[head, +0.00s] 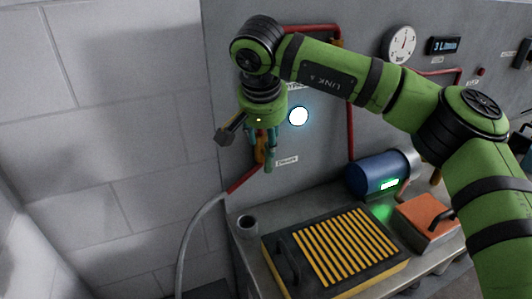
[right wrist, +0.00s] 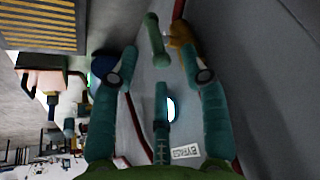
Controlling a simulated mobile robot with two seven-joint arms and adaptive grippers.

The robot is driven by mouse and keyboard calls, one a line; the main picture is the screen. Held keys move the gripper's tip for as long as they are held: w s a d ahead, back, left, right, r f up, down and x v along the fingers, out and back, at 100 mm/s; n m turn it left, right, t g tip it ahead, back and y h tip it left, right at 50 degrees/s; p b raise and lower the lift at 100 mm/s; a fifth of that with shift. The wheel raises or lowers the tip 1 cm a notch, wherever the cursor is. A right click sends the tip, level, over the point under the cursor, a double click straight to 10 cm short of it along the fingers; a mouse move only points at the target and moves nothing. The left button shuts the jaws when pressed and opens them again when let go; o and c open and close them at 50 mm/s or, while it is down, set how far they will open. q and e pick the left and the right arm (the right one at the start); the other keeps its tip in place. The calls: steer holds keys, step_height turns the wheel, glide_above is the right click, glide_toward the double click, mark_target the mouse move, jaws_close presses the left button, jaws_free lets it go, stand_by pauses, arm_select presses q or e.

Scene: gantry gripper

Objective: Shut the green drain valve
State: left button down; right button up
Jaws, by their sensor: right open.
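The green drain valve handle (head: 268,163) is a short bar on an orange valve body (head: 260,152) low on the grey panel, beside a small label. In the right wrist view the green handle (right wrist: 155,40) stands near the orange body (right wrist: 183,34). My right gripper (head: 262,138) hangs from above at the valve and partly hides it. In the right wrist view its teal fingers (right wrist: 160,68) are spread open, with the handle just beyond and between the tips. I cannot tell whether they touch it. My left gripper is not in view.
Red pipe (head: 350,130) runs on the panel, and a grey hose (head: 187,235) drops below the valve. A gauge (head: 399,44) hangs above.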

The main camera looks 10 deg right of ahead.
mark_target(268, 157)
steer(key=p+x, duration=0.1)
steer(key=x, duration=0.3)
steer(key=shift+w+d+f, duration=0.1)
steer(key=shift+w+f, duration=0.1)
steer(key=shift+f, duration=0.2)
steer(key=shift+w+f, duration=0.15)
steer(key=shift+f, duration=0.25)
jaws_close()
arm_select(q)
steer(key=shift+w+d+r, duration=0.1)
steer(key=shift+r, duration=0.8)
arm_select(e)
steer(key=shift+d+r, duration=0.1)
steer(key=shift+r, duration=0.05)
